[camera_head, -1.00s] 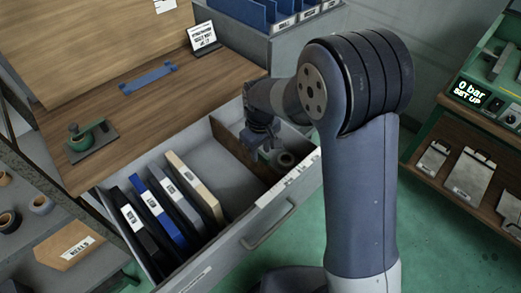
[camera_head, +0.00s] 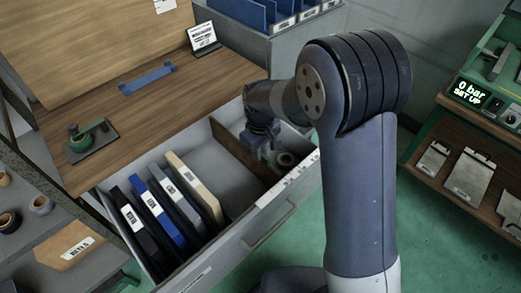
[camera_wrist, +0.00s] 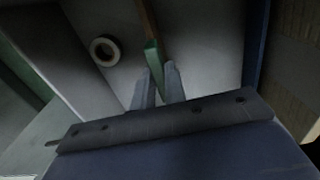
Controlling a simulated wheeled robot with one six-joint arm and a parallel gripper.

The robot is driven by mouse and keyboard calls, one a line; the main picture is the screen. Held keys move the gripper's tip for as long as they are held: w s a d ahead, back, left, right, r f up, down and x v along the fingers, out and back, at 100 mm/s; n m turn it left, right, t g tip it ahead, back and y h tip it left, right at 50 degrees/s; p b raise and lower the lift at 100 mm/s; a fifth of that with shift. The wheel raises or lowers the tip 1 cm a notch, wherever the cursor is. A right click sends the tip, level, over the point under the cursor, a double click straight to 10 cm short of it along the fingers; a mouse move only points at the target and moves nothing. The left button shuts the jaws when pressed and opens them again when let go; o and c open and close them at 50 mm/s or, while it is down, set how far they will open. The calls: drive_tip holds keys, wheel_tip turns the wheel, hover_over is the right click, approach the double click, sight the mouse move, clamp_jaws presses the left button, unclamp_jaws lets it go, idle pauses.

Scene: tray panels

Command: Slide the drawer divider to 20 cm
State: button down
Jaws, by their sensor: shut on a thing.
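The drawer divider (camera_head: 240,152) is a thin brown panel standing upright across the open drawer (camera_head: 250,228). In the wrist view the divider (camera_wrist: 151,30) shows as a brown strip with a green end part (camera_wrist: 153,58). My gripper (camera_head: 264,154) is down inside the drawer at the divider. In the wrist view its two grey fingers (camera_wrist: 160,77) are on either side of the green part, shut on it. The fingertips are hard to make out in the head view. A white strip with small marks (camera_head: 287,180) runs along the drawer's front rim; its figures are too small to read.
A roll (camera_head: 285,160) lies in the drawer right of the divider; the wrist view also shows it (camera_wrist: 104,50). Several upright labelled folders or panels stand to the left, the nearest a beige panel (camera_head: 195,187). Bare drawer floor lies between this panel and the divider.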

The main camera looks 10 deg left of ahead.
drive_tip(key=s+a, duration=0.1)
drive_tip(key=s, duration=0.1)
drive_tip(key=s+a, duration=0.2)
idle(0.3)
drive_tip(key=c, duration=1.4)
unclamp_jaws()
drive_tip(key=shift+c, duration=0.2)
wheel_tip(320, 180, up, 11)
drive_tip(key=shift+f, duration=0.2)
